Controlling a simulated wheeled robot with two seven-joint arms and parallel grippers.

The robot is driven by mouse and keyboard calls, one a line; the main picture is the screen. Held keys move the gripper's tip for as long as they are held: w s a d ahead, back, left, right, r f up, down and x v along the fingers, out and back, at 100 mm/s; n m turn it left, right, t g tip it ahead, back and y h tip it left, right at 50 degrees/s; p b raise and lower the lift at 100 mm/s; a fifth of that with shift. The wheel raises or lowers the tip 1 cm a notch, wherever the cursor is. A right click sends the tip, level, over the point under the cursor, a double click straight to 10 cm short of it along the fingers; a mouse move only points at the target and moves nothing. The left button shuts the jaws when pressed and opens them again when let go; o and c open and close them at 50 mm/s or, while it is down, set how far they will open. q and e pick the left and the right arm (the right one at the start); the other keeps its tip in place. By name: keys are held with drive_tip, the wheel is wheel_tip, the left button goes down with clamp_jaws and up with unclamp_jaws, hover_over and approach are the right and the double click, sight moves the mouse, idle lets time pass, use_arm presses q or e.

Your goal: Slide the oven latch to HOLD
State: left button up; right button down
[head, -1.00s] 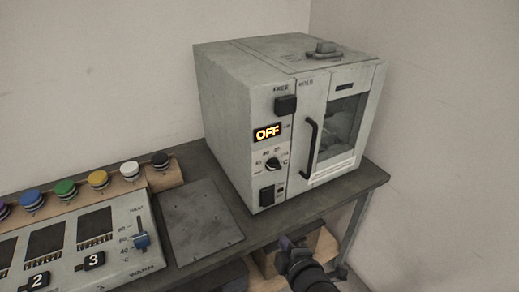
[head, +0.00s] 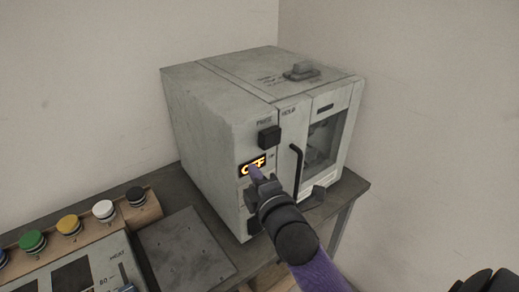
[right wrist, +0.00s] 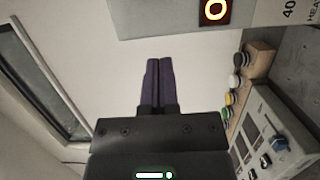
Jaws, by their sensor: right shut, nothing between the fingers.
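The grey oven (head: 205,125) stands on the bench. Its latch is a dark block (head: 269,137) on the front, under the FREE label and left of the HOLD label, by the seam beside the door. My right gripper (head: 257,172) is shut and empty, with purple fingertips in front of the lit display, below the latch and apart from it in the picture. Its fingers also show closed together in the right wrist view (right wrist: 157,85). My right forearm hides the lower part of the oven's control panel. My left gripper is not in view.
The door's black handle (head: 297,170) is close to the right of my gripper. A lit display (head: 247,168) is behind the fingertips. A control panel with coloured buttons (head: 69,225) and a bare grey plate (head: 185,250) are at the lower left.

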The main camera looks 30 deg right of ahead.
sight(254, 142)
drive_tip(key=w, duration=0.4)
drive_tip(key=w+d, duration=0.1)
drive_tip(key=shift+w, duration=0.4)
drive_tip(key=d, duration=0.3)
drive_tip(key=shift+w+d, duration=0.1)
drive_tip(key=shift+d, duration=0.4)
drive_tip(key=shift+w, duration=0.1)
drive_tip(key=shift+d, duration=0.1)
